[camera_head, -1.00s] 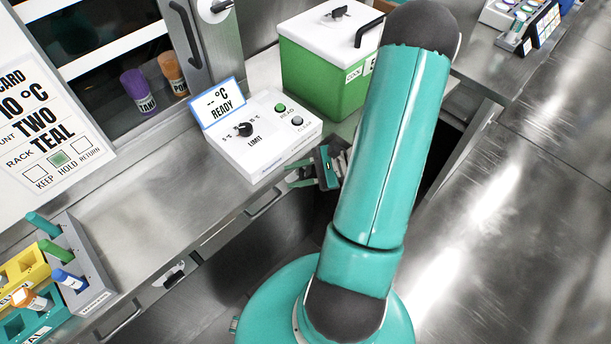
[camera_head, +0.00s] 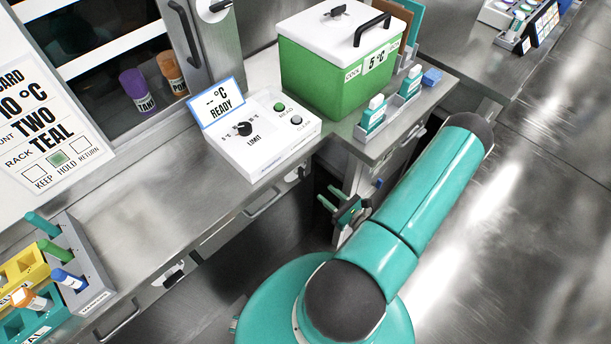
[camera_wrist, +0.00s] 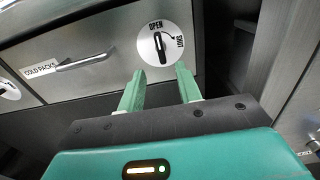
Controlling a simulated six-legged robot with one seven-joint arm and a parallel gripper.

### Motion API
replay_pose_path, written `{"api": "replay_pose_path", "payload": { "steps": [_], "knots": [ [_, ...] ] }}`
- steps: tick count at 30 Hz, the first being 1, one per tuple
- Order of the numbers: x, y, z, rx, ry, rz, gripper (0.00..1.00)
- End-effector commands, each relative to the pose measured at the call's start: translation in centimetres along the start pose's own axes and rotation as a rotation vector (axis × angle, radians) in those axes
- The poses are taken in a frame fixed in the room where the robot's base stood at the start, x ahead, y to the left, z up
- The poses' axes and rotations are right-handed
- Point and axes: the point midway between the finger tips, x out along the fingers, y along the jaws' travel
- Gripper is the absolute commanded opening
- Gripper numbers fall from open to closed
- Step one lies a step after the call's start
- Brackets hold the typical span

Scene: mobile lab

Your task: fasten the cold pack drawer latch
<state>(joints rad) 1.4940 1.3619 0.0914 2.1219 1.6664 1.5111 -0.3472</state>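In the wrist view the cold pack drawer (camera_wrist: 95,75) is a grey metal front with a "COLD PACKS" label (camera_wrist: 40,70) and a bar handle (camera_wrist: 86,62). Its latch (camera_wrist: 160,47) is a black lever on a round white plate at the drawer's right end. A gap to the lever shows. In the head view my gripper (camera_head: 328,196) is by the counter's underside.
A second round latch (camera_wrist: 8,90) is at the far left in the wrist view. On the counter (camera_head: 150,190) stand a white control box (camera_head: 262,160), a green cooler (camera_head: 318,85) and teal bottles (camera_head: 373,115). A dark opening lies right of the drawer. Open floor is at right.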

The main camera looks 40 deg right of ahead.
Motion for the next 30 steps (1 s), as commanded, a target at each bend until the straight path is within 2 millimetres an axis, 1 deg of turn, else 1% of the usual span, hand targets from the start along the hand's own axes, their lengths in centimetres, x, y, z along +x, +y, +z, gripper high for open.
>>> {"api": "replay_pose_path", "payload": {
  "steps": [1,3,9,12,15,20,28,29,30],
  "knots": [
    [1.0,0.1,0.0,-0.001,-0.001,0.003,0.35],
    [2.5,0.1,0.0,-0.001,-0.002,0.004,0.35],
    [6.4,0.1,0.0,-0.001,-0.001,0.004,0.35],
    [8.3,0.1,0.0,-0.001,-0.001,0.004,0.35],
    [9.6,0.1,0.0,-0.001,0.000,0.003,0.35],
    [10.8,0.0,0.0,-0.001,0.000,0.003,0.35],
    [11.0,0.0,0.0,-0.001,0.001,0.002,0.35],
    [11.0,0.0,0.0,-0.001,0.001,0.002,0.31],
    [11.0,0.0,0.0,-0.001,0.000,0.002,0.23]
  ]
}}
